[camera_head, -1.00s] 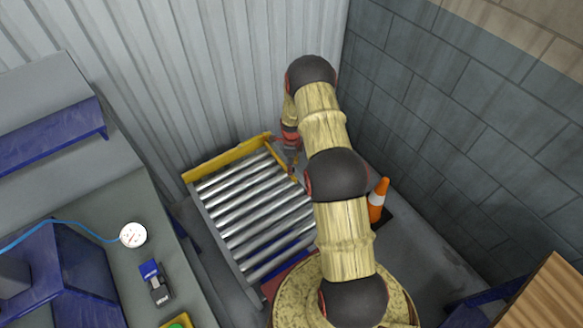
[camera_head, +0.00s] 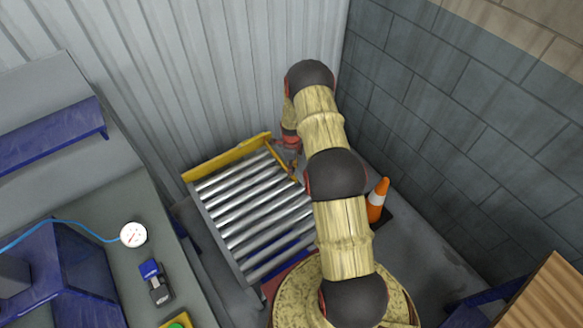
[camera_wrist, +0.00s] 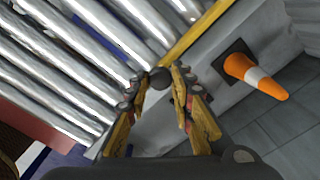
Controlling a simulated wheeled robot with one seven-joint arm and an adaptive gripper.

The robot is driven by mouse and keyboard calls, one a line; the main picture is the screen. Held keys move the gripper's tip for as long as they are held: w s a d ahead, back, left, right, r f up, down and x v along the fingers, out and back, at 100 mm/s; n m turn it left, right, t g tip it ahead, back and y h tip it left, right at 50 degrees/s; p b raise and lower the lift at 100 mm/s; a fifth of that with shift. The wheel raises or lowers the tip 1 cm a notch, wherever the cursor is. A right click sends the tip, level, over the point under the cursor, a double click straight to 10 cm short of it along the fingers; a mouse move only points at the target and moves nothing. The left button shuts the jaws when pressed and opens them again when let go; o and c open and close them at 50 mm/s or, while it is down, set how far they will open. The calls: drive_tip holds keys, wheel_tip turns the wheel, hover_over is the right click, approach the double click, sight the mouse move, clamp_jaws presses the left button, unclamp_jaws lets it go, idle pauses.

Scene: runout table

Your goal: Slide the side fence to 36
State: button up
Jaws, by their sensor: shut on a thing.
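The side fence is a yellow bar along the right side of the roller table; it shows in the wrist view (camera_wrist: 196,32) and partly in the head view (camera_head: 277,155). My gripper (camera_wrist: 158,78) is shut on a dark round knob (camera_wrist: 157,77) at the near end of the fence. In the head view my gripper (camera_head: 291,168) is at the table's right edge, partly hidden by my arm. No scale or number can be read in either view.
The roller table (camera_head: 208,207) has a yellow end stop (camera_head: 225,157) at the back. An orange cone (camera_head: 377,200) stands to the right by the block wall. A workbench (camera_head: 150,215) with a gauge (camera_head: 133,234) is at left.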

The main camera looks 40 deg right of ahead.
clamp_jaws()
drive_tip(key=a, duration=0.4)
drive_tip(key=shift+w, duration=0.15)
drive_tip(key=o, duration=0.8)
unclamp_jaws()
drive_tip(key=shift+c, duration=0.2)
wheel_tip(320, 180, up, 12)
idle(0.5)
